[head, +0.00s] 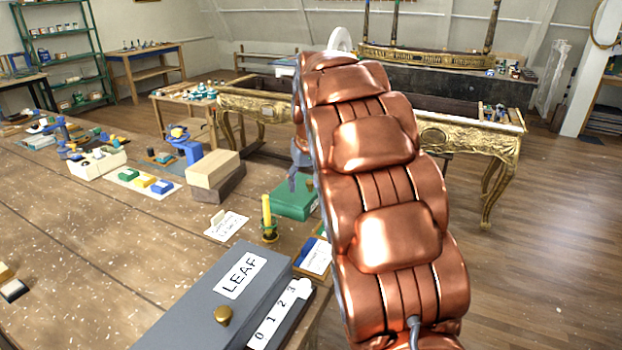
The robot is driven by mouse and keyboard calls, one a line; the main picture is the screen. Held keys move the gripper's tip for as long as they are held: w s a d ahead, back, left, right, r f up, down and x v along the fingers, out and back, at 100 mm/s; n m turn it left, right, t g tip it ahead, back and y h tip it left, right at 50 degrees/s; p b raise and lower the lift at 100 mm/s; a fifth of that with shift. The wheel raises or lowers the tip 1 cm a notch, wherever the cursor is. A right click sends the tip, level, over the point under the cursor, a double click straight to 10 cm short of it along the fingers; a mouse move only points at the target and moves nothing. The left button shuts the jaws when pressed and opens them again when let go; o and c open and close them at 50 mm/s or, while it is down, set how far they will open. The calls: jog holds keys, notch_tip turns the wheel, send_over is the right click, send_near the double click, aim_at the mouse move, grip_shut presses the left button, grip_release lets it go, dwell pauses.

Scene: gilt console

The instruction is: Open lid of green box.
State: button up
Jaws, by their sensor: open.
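The green box (291,205) sits near the right edge of the wooden workbench, past the yellow candle. Its top looks flat and closed. A small brassy knob (310,184) shows at its right, partly covered by my copper arm. My gripper (295,180) is just above the far side of the box, mostly hidden behind my arm. One grey finger shows, pointing down, and looks open and empty. I cannot tell whether it touches the lid. The right part of the box is hidden.
A grey LEAF box (215,300) with a brass knob stands in front. Stacked blocks (212,170) stand behind left. A gilt console (480,140) is beyond.

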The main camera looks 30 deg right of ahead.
send_near(310, 182)
jog(key=f, duration=0.1)
jog(key=shift+t, duration=0.5)
jog(key=shift+s+p+x, duration=0.2)
jog(key=shift+p+x, duration=1.2)
jog(key=shift+x, duration=2.55)
jog(key=shift+d, duration=0.1)
grip_shut()
